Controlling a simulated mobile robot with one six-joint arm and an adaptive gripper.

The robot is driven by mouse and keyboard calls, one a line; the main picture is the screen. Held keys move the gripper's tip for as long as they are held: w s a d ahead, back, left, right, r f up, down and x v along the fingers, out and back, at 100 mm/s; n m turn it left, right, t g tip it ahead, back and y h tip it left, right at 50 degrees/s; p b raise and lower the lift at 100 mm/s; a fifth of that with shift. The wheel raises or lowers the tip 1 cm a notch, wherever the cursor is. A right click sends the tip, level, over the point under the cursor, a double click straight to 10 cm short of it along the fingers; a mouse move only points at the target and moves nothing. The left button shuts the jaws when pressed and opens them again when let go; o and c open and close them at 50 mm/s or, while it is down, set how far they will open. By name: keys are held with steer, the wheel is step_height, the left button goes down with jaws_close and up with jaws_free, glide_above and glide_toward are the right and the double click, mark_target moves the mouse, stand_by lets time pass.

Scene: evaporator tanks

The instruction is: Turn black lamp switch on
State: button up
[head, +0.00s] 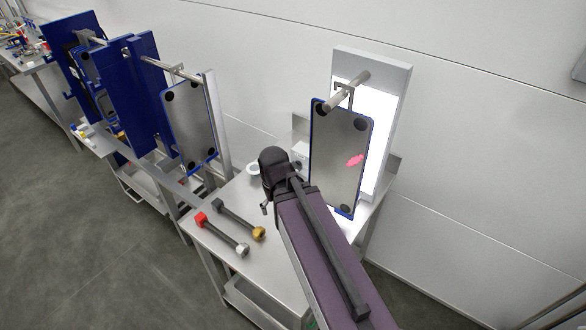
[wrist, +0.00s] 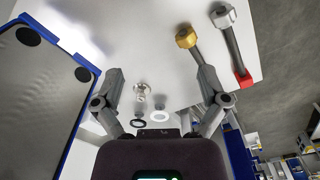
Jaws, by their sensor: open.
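A tall lamp panel (head: 391,110) with a bright white face and grey frame stands at the back of the steel table. I cannot make out a black switch on it for certain; its lower part is partly hidden by a hanging plate and my arm. My gripper (head: 265,207) is left of the panel, above the table, pointing down. In the wrist view its two fingers (wrist: 160,84) are spread wide with nothing held between them.
A grey plate with blue edges (head: 336,150) and a pink mark hangs before the panel. Two bar tools, red-and-silver (head: 222,234) and dark-and-gold (head: 238,219), lie on the steel table (head: 205,245). Blue racks (head: 115,95) stand at left.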

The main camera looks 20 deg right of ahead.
steer(key=w+d+f+n+t+h+b, duration=0.1)
steer(key=w+d+f+n+h+b, duration=0.15)
steer(key=w+f+b, duration=0.2)
steer(key=n+t+h+b, duration=0.8)
steer(key=n+b, duration=1)
steer(key=n, duration=0.2)
glide_toward(295, 167)
steer(key=v, duration=0.4)
steer(key=shift+w+r, duration=0.15)
steer(key=shift+d, duration=0.15)
steer(key=b+x, duration=0.2)
steer(key=x, duration=0.4)
steer(key=b+x, duration=0.3)
steer(key=x, duration=0.4)
steer(key=shift+w+d+f, duration=0.15)
steer(key=shift+f, duration=0.15)
steer(key=c, duration=1)
